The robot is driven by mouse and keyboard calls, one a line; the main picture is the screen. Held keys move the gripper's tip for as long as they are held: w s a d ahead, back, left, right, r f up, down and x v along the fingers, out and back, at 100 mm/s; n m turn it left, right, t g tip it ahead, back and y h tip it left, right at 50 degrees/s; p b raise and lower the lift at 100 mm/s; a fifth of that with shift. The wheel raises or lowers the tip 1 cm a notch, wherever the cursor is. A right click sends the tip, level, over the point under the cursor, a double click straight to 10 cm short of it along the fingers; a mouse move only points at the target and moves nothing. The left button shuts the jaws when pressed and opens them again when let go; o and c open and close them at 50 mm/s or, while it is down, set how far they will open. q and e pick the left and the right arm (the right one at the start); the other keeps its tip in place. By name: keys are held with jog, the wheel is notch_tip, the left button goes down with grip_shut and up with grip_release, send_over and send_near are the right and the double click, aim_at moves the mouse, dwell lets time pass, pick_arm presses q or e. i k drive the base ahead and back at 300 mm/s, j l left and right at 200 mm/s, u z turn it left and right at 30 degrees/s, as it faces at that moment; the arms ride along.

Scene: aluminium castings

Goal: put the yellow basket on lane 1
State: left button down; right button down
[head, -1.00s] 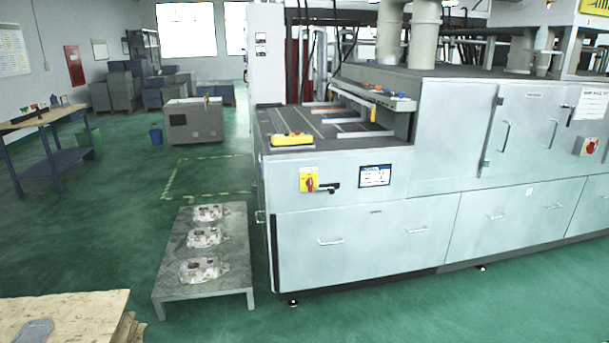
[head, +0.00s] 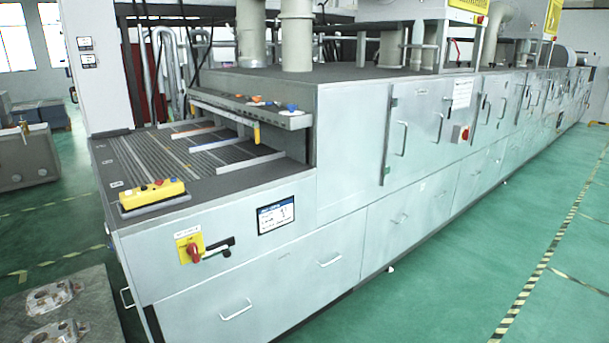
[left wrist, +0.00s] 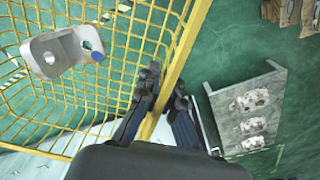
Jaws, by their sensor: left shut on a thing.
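My left gripper (left wrist: 165,88) is shut on the rim bar of the yellow wire basket (left wrist: 190,42) in the left wrist view. A grey metal casting (left wrist: 62,52) with round holes and a small blue spot lies inside the basket's mesh. The head view shows neither the basket nor my grippers. The lanes (head: 165,150) are on the dark infeed bed at the machine's left end, split by long light rails. Small white labels (head: 113,165) sit along the bed's left edge, too small to read. The bed's visible part carries no basket.
A yellow control box (head: 152,194) with buttons stands on the bed's front corner. A shelf with coloured pieces (head: 250,112) overhangs the bed's far side. A low table with castings (head: 95,290) stands at lower left. Green floor at right is clear.

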aim_at(211, 164)
jog(key=i+j+z, duration=0.25)
jog(key=j, duration=0.2)
jog(key=i+j+z, duration=0.1)
jog(key=j+z, duration=0.15)
jog(key=j, duration=0.25)
jog(key=i+j+z, duration=0.15)
jog(key=j+z, duration=0.15)
jog(key=j, duration=0.25)
jog(key=j+z, duration=0.25)
jog(key=j, duration=0.25)
jog(key=i, duration=0.05)
